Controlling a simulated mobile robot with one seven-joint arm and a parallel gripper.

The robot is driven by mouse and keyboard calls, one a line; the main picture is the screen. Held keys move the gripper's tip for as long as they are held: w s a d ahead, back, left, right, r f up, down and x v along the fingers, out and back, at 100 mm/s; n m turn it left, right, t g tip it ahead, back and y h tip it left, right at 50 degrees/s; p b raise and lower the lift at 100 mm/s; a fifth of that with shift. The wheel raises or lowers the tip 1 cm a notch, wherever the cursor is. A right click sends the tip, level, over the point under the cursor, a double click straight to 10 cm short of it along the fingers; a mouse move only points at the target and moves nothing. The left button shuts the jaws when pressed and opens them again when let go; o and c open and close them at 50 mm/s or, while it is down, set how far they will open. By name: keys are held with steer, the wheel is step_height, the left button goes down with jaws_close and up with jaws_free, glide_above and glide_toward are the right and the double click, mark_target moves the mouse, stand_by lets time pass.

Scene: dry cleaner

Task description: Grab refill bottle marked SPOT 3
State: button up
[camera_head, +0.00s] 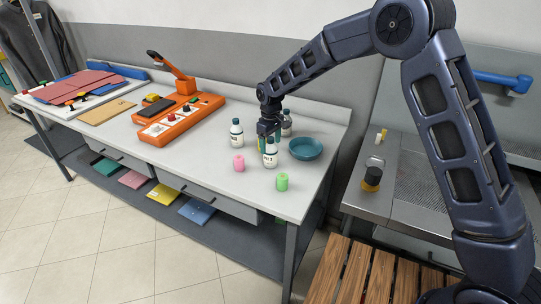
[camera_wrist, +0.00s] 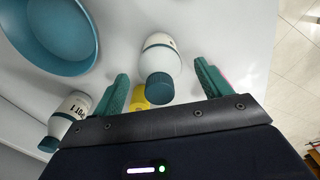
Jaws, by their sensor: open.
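My gripper (camera_wrist: 163,70) is open, with a green finger on either side of a white bottle with a teal cap (camera_wrist: 161,54). The bottle's label cannot be read, and I cannot tell whether the fingers touch it. In the head view my gripper (camera_head: 267,138) is over the table at a white bottle (camera_head: 270,160) that it partly covers. Another bottle (camera_wrist: 72,112), its label ending in "POT 1", is left of the fingers in the wrist view. In the head view, one bottle (camera_head: 236,133) stands left of the gripper and another (camera_head: 287,128) is partly hidden behind it. No SPOT 3 mark is legible.
A teal bowl (camera_head: 305,148) sits right of the bottles. An orange device (camera_head: 180,118) stands farther left. A yellow thing (camera_wrist: 139,98) shows between the fingers.

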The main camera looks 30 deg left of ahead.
steer(key=shift+f, duration=0.6)
